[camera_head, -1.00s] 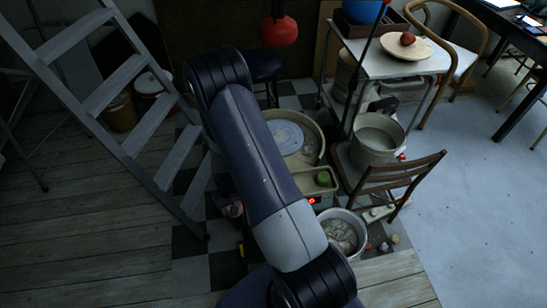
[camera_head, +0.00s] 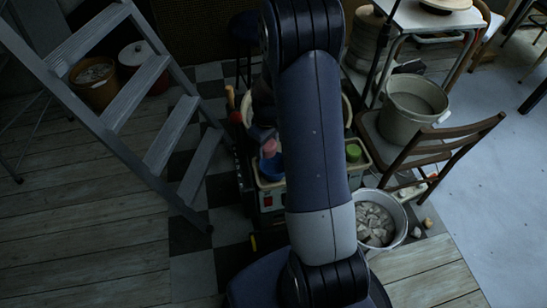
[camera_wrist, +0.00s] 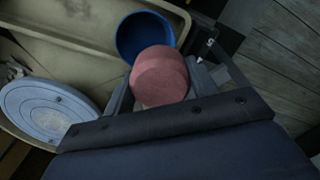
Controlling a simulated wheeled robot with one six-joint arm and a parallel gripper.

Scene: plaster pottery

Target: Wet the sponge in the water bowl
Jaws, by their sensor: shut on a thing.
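The sponge is a pink, round, thick pad (camera_wrist: 160,77) between the fingers of my gripper (camera_wrist: 162,84), and it also shows small in the head view (camera_head: 268,146). My gripper is shut on it. The water bowl (camera_wrist: 140,22) is blue and round, and in the wrist view it lies just beyond the sponge, which overlaps its near rim. In the head view the blue bowl (camera_head: 271,168) is just below the sponge, partly hidden by my arm. I cannot tell whether the sponge touches the bowl or water.
The pottery wheel's disc (camera_wrist: 48,108) lies in a beige basin left of the sponge. A green round thing (camera_head: 353,152) sits right of my arm. A bucket of pale chunks (camera_head: 377,222), a wooden chair (camera_head: 440,150) and a stepladder (camera_head: 130,100) stand around.

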